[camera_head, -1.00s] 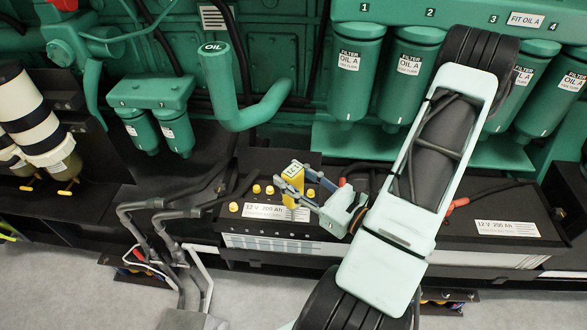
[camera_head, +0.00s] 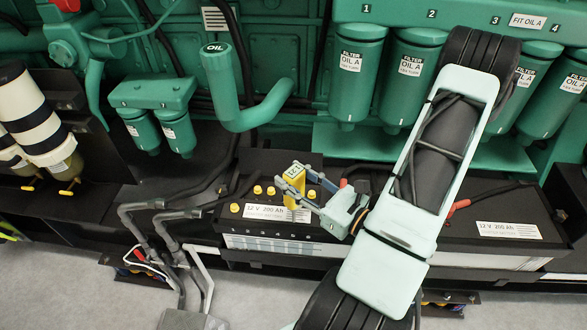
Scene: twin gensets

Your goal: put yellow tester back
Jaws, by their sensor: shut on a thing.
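The yellow tester (camera_head: 293,187) is a small upright yellow block with a pale label near its top. My gripper (camera_head: 297,186) is shut on it, with a finger on either side. The tester is over the top of the left 12 V 200 Ah battery (camera_head: 325,246), behind its white label. I cannot tell whether its lower end touches the battery top. The fingers hide part of its sides.
Several yellow caps (camera_head: 234,207) sit on the left battery. A second battery (camera_head: 510,230) stands at right, with a red-ended cable (camera_head: 457,205). Green oil filters (camera_head: 357,80) hang behind my arm. A green oil pipe (camera_head: 222,75) rises behind the tester. Grey pipes (camera_head: 140,225) stand at left.

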